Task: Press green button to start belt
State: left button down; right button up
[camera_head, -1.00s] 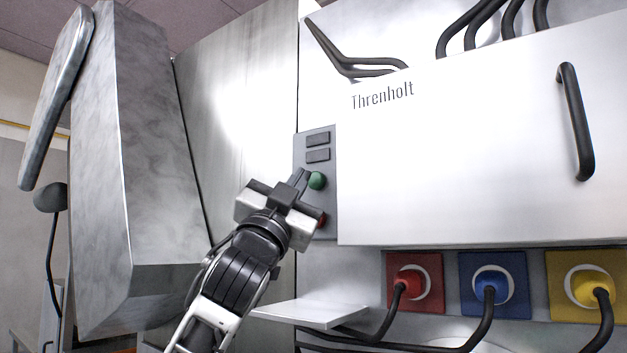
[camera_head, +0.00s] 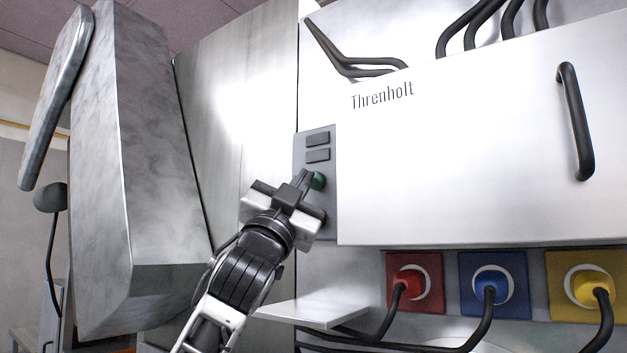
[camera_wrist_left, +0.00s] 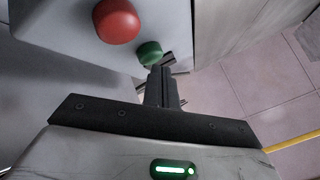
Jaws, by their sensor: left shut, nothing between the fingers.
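The green button (camera_head: 318,180) sits on a grey control panel (camera_head: 329,144) on the machine front. My left gripper (camera_head: 303,178) is shut and empty, with its fingertips at the green button and partly covering it in the head view. In the left wrist view the shut fingertips (camera_wrist_left: 160,70) are right at the green button (camera_wrist_left: 150,53); I cannot tell whether they press it in. A red button (camera_wrist_left: 116,20) is beside it in the wrist view, and my gripper hides it in the head view. My right gripper is not in view.
A white machine cover (camera_head: 470,170) with a black handle (camera_head: 575,122) is right of the panel. Below are red (camera_head: 415,282), blue (camera_head: 493,284) and yellow (camera_head: 590,286) sockets with black cables. A small metal shelf (camera_head: 312,313) juts out below my gripper.

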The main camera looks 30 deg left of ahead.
pick_arm(q)
jog(key=shift+w, duration=0.5)
dwell(0.8)
jog(key=shift+s, duration=0.15)
jog(key=shift+s+a, duration=0.1)
jog(key=shift+s, duration=0.65)
jog(key=shift+s+a+b, duration=0.15)
jog(key=shift+s+b, duration=0.4)
jog(key=shift+s, duration=1.95)
